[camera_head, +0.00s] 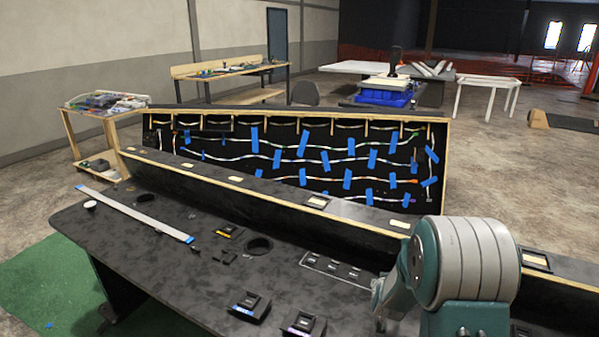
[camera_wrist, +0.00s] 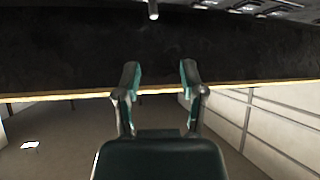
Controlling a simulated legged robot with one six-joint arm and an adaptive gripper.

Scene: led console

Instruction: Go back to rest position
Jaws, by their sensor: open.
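My gripper (camera_wrist: 160,70) shows in the wrist view with its two fingers apart and nothing between them. Beyond the fingers is a dark panel surface with a pale wooden edge (camera_wrist: 60,95). The wrist picture looks upside down or steeply tilted. In the head view my arm is at the lower right, over the right part of the black console (camera_head: 160,265); the gripper's fingers are not visible there. I cannot tell how far the fingers are from the panel.
A raised back panel (camera_head: 230,170) carries LED strips and blue tape. Tables stand behind. Open floor (camera_head: 530,185) lies to the right.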

